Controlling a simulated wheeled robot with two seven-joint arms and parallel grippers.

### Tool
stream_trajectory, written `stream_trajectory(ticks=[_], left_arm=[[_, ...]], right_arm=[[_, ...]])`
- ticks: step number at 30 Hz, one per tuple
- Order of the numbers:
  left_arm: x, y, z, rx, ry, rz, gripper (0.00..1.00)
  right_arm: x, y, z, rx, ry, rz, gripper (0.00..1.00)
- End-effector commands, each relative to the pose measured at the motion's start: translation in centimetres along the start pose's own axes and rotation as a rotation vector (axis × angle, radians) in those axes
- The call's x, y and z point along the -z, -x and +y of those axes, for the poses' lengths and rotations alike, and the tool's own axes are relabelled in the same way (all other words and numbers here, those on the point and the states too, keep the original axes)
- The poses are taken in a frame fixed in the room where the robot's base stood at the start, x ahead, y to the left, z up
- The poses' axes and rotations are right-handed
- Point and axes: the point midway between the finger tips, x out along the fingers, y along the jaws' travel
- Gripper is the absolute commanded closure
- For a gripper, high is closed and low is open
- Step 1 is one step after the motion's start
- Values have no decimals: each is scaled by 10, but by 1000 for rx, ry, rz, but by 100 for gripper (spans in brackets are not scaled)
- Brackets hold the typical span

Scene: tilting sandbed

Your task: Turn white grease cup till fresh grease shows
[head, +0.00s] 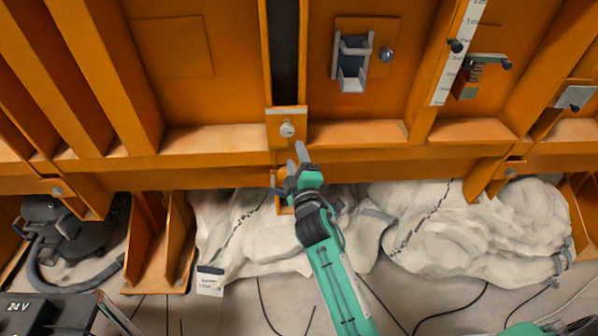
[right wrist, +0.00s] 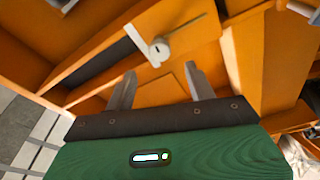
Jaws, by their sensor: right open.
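The white grease cup (head: 287,129) is a small round cap on an orange bracket plate at the foot of the dark vertical slot. In the right wrist view the cup (right wrist: 160,49) shows as a pale round knob with a dark mark, beyond the fingertips. No grease can be made out around it. My right gripper (head: 297,158) is open and empty, just below the cup in the head view and apart from it. In the right wrist view its two grey fingers (right wrist: 161,78) stand spread. My left gripper is not in view.
The orange steel frame's long beam (head: 380,165) runs across just behind my gripper. Above right are a metal bracket (head: 352,84) and a white scale strip (head: 457,55). White sacks (head: 470,225) lie below. A black vacuum with hose (head: 65,235) stands at left; cables cross the floor.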

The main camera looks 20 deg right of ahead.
Motion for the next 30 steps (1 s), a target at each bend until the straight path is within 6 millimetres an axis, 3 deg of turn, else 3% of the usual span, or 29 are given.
stream_trajectory(ticks=[3, 9, 19, 30], left_arm=[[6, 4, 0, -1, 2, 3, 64], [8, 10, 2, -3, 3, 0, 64], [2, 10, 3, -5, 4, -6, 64], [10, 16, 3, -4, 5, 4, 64]], right_arm=[[0, 18, -1, 1, -1, 0, 45], [0, 32, 0, 1, 0, 0, 45], [0, 34, 0, 0, 0, 0, 45], [8, 37, 4, 13, 39, 7, 45]])
